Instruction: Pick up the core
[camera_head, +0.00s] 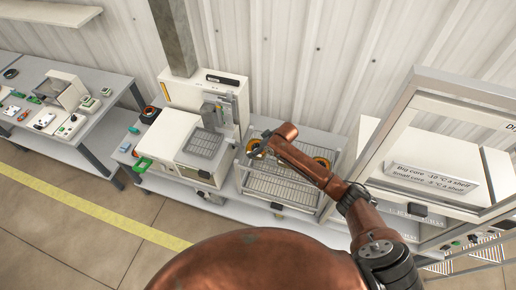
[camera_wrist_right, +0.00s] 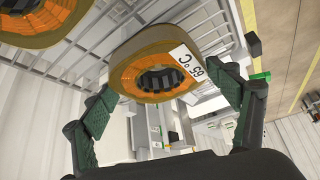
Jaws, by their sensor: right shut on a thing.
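In the right wrist view a ring-shaped core (camera_wrist_right: 127,72) with a tan outer wall, orange windings and a dark toothed centre carries a white label reading 65 °C. My right gripper (camera_wrist_right: 168,98) has its green-padded fingers on either side of this core and is shut on it. In the head view the right gripper (camera_head: 259,147) is at the left part of a wire rack (camera_head: 275,187), partly hiding the core (camera_head: 253,145). My left gripper is out of view.
A white machine (camera_head: 205,125) stands directly left of the rack. A glass-fronted cabinet (camera_head: 440,150) with a temperature sign stands on the right. A bench with small parts (camera_head: 60,110) is at far left. The corrugated wall is close behind.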

